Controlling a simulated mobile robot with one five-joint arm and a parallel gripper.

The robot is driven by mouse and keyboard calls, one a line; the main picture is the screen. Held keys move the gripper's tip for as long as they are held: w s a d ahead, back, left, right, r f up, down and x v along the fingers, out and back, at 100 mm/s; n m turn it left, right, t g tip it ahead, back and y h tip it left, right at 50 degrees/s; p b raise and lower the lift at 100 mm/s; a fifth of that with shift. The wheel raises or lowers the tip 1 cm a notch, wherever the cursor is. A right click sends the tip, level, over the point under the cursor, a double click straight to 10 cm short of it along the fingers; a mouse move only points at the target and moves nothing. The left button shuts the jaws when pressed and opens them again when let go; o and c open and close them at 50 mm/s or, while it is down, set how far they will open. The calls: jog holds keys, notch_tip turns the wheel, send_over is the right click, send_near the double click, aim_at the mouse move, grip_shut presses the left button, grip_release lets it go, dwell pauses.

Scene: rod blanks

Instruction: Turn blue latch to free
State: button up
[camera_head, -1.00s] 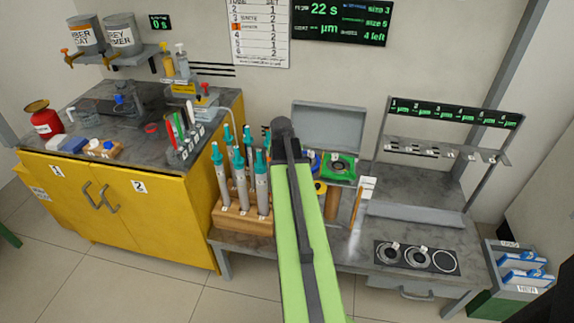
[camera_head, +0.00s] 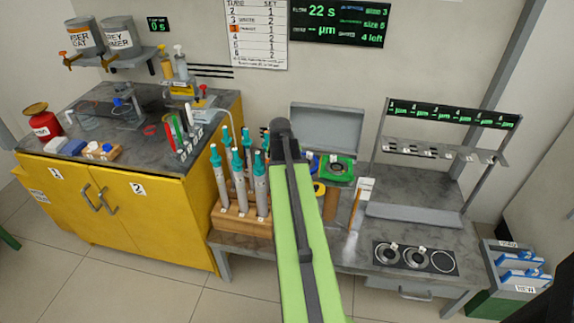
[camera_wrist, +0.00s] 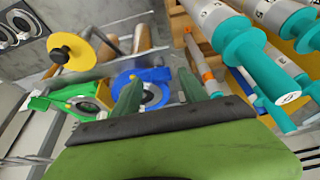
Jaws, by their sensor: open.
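The blue latch (camera_wrist: 153,75) shows in the wrist view as a blue lever on a blue ring with a dark round centre. In the head view only a small blue part (camera_head: 314,163) shows, just right of my arm. My gripper (camera_wrist: 158,90) is open and empty. Its two green fingers point at the blue fitting, the left one overlapping it in the picture and the right one to its right. I cannot tell whether either finger touches it. My arm hides the gripper in the head view.
A green fitting (camera_wrist: 85,97) sits left of the blue one, with a yellow disc (camera_wrist: 77,48) on a dark knob above it. Teal-capped grey tubes (camera_wrist: 245,45) stand close on the right in a wooden rack (camera_head: 238,224). An open grey lid (camera_head: 327,127) stands behind.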

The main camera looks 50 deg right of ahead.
jog(key=p+v, duration=1.4)
jog(key=v, duration=0.2)
jog(key=shift+r+p, duration=0.3)
jog(key=shift+r, duration=0.05)
jog(key=w+a+n+y, duration=0.1)
jog(key=w+a+n, duration=0.35)
jog(key=a, duration=0.85)
jog(key=w+a+n+y, duration=0.1)
jog(key=w+a, duration=0.6)
jog(key=a, duration=0.7)
jog(key=s+a+f+n+g+y, duration=0.1)
jog(key=s+a+n, duration=0.1)
jog(key=a, duration=0.5)
jog(key=s+a+n+g+y, duration=0.1)
jog(key=s+a+n, duration=0.2)
jog(key=a, duration=0.4)
jog(key=shift+s+f+n, duration=0.25)
jog(key=shift+f+n, duration=0.15)
jog(key=shift+n, duration=0.25)
